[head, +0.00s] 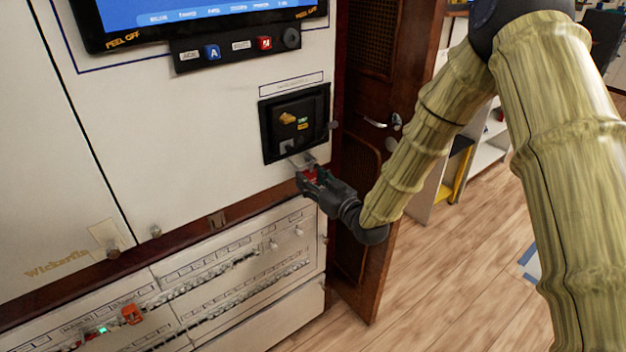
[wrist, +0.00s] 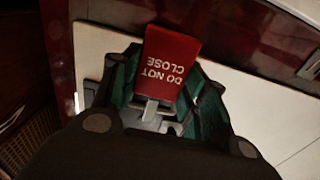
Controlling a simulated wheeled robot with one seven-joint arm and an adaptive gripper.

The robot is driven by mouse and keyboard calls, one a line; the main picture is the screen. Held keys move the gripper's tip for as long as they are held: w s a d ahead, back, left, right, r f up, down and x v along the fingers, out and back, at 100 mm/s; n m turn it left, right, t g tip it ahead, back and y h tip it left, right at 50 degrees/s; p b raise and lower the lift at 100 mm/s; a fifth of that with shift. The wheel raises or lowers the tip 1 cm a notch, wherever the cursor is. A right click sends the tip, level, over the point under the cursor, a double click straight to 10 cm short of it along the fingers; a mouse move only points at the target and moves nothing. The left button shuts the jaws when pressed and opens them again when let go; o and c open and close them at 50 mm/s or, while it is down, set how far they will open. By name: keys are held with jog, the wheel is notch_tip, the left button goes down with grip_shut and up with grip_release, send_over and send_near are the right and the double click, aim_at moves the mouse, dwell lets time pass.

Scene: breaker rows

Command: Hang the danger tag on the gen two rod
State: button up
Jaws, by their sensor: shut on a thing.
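The danger tag (wrist: 170,58) is red with white "DO NOT CLOSE" lettering, upside down in the wrist view. My gripper (wrist: 162,88) is shut on it, with a dark green-lined finger on each side. The tag's red (head: 309,176) also shows at my gripper (head: 311,180) in the head view. My gripper is just below the black breaker unit (head: 267,127), which has a yellow handle. A pale grey piece (head: 301,160) sits between the unit and the tag; I cannot tell if it is the gen two rod or whether the tag touches it.
A screen (head: 200,12) and a switch strip (head: 238,49) are above. Lower breaker rows (head: 200,275) run below a brown ledge, with an orange piece (head: 132,314) at left. A brown door (head: 367,130) stands close right of my gripper. Wooden floor (head: 450,270) lies open at right.

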jog(key=o, duration=1.1)
jog(key=shift+s, duration=0.1)
jog(key=v, duration=1.2)
jog(key=s+d+f+m+g+h, duration=0.25)
jog(key=s+f, duration=0.45)
jog(key=f, duration=0.6)
jog(key=s+d+f+m+g+h, duration=0.2)
jog(key=s+d+f+g+h, duration=0.2)
jog(key=s+f, duration=0.6)
jog(key=s+d+f+m+g+h, duration=0.1)
jog(key=s+f, duration=0.3)
jog(key=s, duration=0.4)
jog(key=s+d+f+m+g+h, duration=0.1)
jog(key=s+d+f+g, duration=0.3)
jog(key=s, duration=0.4)
jog(key=s+d+f+m+g+h, duration=0.1)
jog(key=s+d+f+g+h, duration=0.1)
jog(key=s+f, duration=0.3)
jog(key=s+d+g, duration=0.1)
jog(key=s, duration=0.1)
jog(key=shift+s+f, duration=0.35)
jog(key=shift+s, duration=0.05)
